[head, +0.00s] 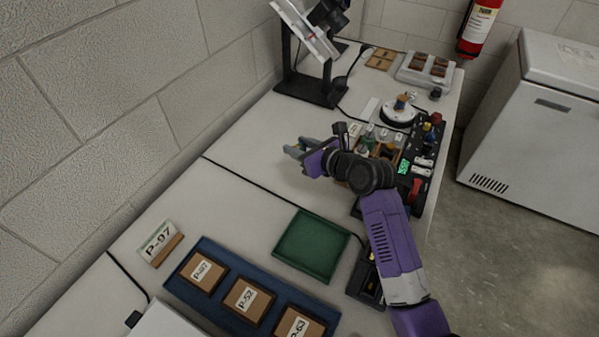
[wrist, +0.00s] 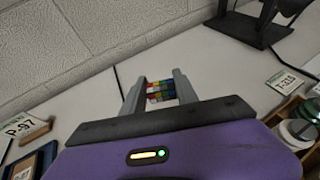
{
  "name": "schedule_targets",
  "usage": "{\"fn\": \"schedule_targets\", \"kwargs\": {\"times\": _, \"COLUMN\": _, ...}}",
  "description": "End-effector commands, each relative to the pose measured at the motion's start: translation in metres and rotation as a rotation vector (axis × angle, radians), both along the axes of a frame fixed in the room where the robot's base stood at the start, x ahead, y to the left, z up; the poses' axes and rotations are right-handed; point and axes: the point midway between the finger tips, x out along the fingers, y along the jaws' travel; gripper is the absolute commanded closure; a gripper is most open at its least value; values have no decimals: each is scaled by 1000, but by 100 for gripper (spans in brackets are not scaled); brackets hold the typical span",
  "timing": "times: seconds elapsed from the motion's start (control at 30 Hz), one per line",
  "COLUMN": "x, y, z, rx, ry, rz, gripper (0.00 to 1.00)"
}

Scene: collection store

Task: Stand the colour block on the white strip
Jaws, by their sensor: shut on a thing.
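My gripper (head: 295,149) is over the white table, left of the crowded tool area in the head view. In the wrist view, my gripper (wrist: 160,88) is shut on the colour block (wrist: 160,91), a small block with rows of coloured squares between the two grey fingers. The block is mostly hidden in the head view. I cannot tell whether it touches the table. A pale strip (head: 369,110), perhaps the white strip, lies on the table beyond my gripper, left of a round white device.
A black stand (head: 312,90) is at the back left. A green tray (head: 311,246) and a blue tray (head: 196,295) with labelled blocks are at the front. A dark cable crosses the table; bare tabletop surrounds my gripper's left side.

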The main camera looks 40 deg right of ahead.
Motion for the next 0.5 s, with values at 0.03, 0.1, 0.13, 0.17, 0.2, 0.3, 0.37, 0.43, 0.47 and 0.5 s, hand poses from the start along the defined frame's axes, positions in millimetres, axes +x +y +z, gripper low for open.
{"fn": "schedule_targets", "kwargs": {"times": 0.03, "x": 0, "y": 0, "z": -16, "rx": 2, "ry": 3, "rz": -1, "gripper": 100}}
{"fn": "schedule_targets", "kwargs": {"times": 0.1, "x": 0, "y": 0, "z": -31, "rx": 1, "ry": 2, "rz": 0, "gripper": 100}}
{"fn": "schedule_targets", "kwargs": {"times": 0.13, "x": 0, "y": 0, "z": -38, "rx": 2, "ry": 3, "rz": -1, "gripper": 100}}
{"fn": "schedule_targets", "kwargs": {"times": 0.17, "x": 0, "y": 0, "z": -43, "rx": 2, "ry": 2, "rz": -1, "gripper": 100}}
{"fn": "schedule_targets", "kwargs": {"times": 0.2, "x": 0, "y": 0, "z": -49, "rx": 2, "ry": 2, "rz": -1, "gripper": 100}}
{"fn": "schedule_targets", "kwargs": {"times": 0.3, "x": 0, "y": 0, "z": -58, "rx": 0, "ry": 0, "rz": 0, "gripper": 100}}
{"fn": "schedule_targets", "kwargs": {"times": 0.37, "x": 0, "y": 0, "z": -61, "rx": 0, "ry": 0, "rz": 1, "gripper": 100}}
{"fn": "schedule_targets", "kwargs": {"times": 0.43, "x": 0, "y": 0, "z": -64, "rx": 0, "ry": 0, "rz": 1, "gripper": 100}}
{"fn": "schedule_targets", "kwargs": {"times": 0.47, "x": 0, "y": 0, "z": -66, "rx": 1, "ry": 0, "rz": 1, "gripper": 100}}
{"fn": "schedule_targets", "kwargs": {"times": 0.5, "x": 0, "y": 0, "z": -69, "rx": 1, "ry": 0, "rz": 1, "gripper": 100}}
